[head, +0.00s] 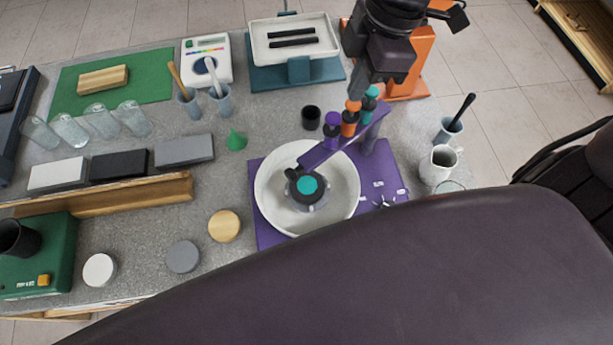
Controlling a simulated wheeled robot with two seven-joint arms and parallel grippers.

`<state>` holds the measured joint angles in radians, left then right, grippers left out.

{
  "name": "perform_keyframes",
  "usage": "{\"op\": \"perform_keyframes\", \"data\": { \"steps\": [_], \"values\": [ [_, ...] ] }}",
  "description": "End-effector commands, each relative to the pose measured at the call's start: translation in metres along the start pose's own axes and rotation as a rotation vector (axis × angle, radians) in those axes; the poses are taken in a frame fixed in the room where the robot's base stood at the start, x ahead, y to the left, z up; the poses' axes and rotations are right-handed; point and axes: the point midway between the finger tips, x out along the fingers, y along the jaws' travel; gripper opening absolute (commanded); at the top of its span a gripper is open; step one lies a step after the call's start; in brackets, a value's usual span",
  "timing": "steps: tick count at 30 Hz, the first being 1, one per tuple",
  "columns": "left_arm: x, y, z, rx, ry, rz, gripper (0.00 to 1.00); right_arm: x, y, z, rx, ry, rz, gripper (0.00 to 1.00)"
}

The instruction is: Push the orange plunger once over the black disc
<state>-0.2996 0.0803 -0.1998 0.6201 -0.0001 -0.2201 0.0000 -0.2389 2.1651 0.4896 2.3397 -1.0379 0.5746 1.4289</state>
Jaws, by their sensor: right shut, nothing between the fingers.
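The orange plunger (349,117) stands between a purple one (332,118) and a teal one (371,104) on a purple arm. That arm reaches over a white bowl. The black disc (306,189), with a teal centre, sits in the bowl, left of and below the orange plunger in the picture. My right gripper (357,90) is shut and empty, pointing down with its tips just above the orange plunger's top. I cannot tell whether they touch it. My left gripper is not in view.
The white bowl (345,203) stands on a purple base (385,178). A black cup (311,117) and green cone (236,140) stand nearby. A mug (438,166) is at the right. A large dark shape covers the front of the view.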

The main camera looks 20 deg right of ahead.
Motion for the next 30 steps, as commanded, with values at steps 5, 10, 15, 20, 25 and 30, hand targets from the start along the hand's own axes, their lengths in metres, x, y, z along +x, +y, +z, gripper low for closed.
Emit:
{"op": "perform_keyframes", "data": {
  "steps": [5, 10, 15, 20, 25, 30],
  "values": [
    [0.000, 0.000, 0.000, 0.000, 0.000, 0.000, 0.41, 0.000, 0.000, 0.000, 0.000, 0.000, 0.000, 0.00],
    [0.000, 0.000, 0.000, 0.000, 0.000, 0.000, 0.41, 0.000, 0.000, 0.000, 0.000, 0.000, 0.000, 0.00],
    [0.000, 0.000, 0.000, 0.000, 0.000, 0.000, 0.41, 0.000, 0.000, 0.000, 0.000, 0.000, 0.000, 0.00],
    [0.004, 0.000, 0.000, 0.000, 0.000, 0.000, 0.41, 0.004, 0.000, 0.001, 0.000, 0.000, 0.000, 0.00],
    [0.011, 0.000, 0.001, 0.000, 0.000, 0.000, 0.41, 0.011, 0.000, 0.002, 0.000, 0.000, 0.000, 0.00],
    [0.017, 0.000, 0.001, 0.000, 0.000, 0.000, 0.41, 0.018, 0.000, 0.004, 0.000, 0.000, 0.000, 0.00]
  ]
}}
